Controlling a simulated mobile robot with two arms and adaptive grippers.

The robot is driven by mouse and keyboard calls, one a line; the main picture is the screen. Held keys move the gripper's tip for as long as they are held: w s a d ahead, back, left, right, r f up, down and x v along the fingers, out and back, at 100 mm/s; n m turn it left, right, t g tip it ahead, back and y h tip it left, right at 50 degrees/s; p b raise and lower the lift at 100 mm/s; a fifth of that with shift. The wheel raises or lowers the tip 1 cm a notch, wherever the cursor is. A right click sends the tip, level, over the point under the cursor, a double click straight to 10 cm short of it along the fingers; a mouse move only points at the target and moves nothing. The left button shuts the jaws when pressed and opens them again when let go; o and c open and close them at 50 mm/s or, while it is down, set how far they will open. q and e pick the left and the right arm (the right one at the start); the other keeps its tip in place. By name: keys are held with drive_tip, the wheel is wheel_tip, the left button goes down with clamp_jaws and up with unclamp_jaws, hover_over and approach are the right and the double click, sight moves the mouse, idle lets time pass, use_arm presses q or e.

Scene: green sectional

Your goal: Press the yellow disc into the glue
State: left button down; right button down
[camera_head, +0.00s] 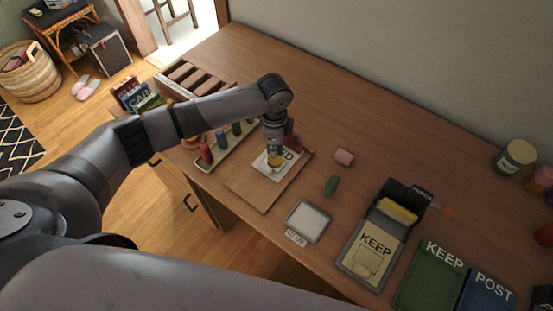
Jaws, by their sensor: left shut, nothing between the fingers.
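The yellow disc (275,163) lies on a white card (262,166) on a wooden board (241,187). My left gripper (273,151) points down right over the disc, shut and with nothing held. Its tips are at or just above the disc; I cannot tell whether they touch. Any glue under the disc is hidden. My right gripper is not in view.
A tray with several coloured pegs (220,143) stands left of the board. A pink block (344,157) and a green piece (331,184) lie right of it.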

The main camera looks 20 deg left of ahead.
use_arm(q)
drive_tip(key=shift+f+b, duration=0.5)
drive_tip(key=shift+f, duration=0.6)
idle(0.4)
idle(0.7)
wheel_tip(320, 180, up, 7)
drive_tip(key=p, duration=0.8)
drive_tip(key=shift+r, duration=0.1)
idle(0.3)
